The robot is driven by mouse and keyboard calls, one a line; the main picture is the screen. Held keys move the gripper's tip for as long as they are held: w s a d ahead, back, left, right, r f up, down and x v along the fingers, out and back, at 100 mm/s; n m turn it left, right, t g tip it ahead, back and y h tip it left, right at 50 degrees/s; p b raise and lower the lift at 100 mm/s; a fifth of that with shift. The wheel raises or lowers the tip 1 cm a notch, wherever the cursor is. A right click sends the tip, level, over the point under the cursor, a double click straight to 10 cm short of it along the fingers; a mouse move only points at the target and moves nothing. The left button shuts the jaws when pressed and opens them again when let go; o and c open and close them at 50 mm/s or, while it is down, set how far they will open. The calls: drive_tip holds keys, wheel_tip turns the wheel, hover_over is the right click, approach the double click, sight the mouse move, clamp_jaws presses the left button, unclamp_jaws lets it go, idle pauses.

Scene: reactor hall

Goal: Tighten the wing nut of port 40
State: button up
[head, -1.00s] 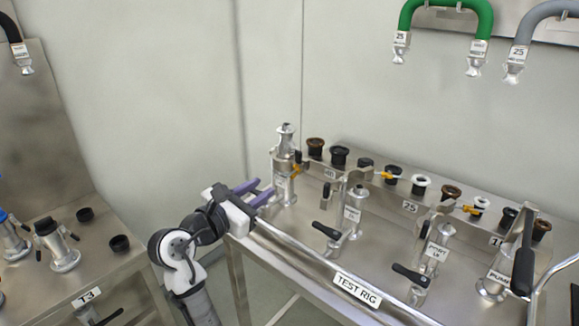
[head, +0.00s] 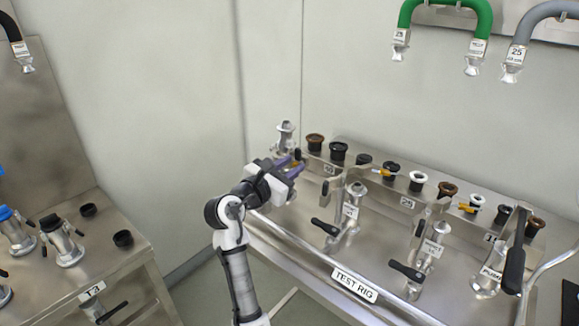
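The port 40 fitting (head: 285,133) stands upright at the left end of the test rig. Its upper silver part shows in the head view, while its body and clamp are largely hidden behind my gripper. My gripper (head: 290,166) is right in front of this fitting, with its purple fingers pointing toward it. The two fingers look apart. A small dark piece shows just beyond the fingertips; I cannot tell whether it is the wing nut or whether the fingers touch it.
The test rig (head: 318,262) carries a row of dark, brown and white caps (head: 338,152) along its back. Valves with black handles (head: 325,227) stand to the right. A side bench (head: 133,262) is at the left. Green and grey hoses (head: 486,18) hang above.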

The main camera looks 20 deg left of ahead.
clamp_jaws()
drive_tip(key=shift+m, duration=0.4)
drive_tip(key=shift+d+f+m+b, duration=0.1)
drive_tip(key=shift+f+m+b, duration=0.55)
drive_tip(key=shift+m+b, duration=3)
drive_tip(key=shift+f+m+b, duration=0.65)
drive_tip(key=shift+m+b, duration=0.65)
drive_tip(key=shift+m, duration=4.65)
drive_tip(key=shift+d+f+m+b, duration=0.1)
drive_tip(key=shift+f+m+b, duration=0.55)
drive_tip(key=shift+m+b, duration=3)
drive_tip(key=shift+a+m+p, duration=0.1)
drive_tip(key=shift+m+p, duration=1.05)
drive_tip(key=shift+m, duration=0.1)
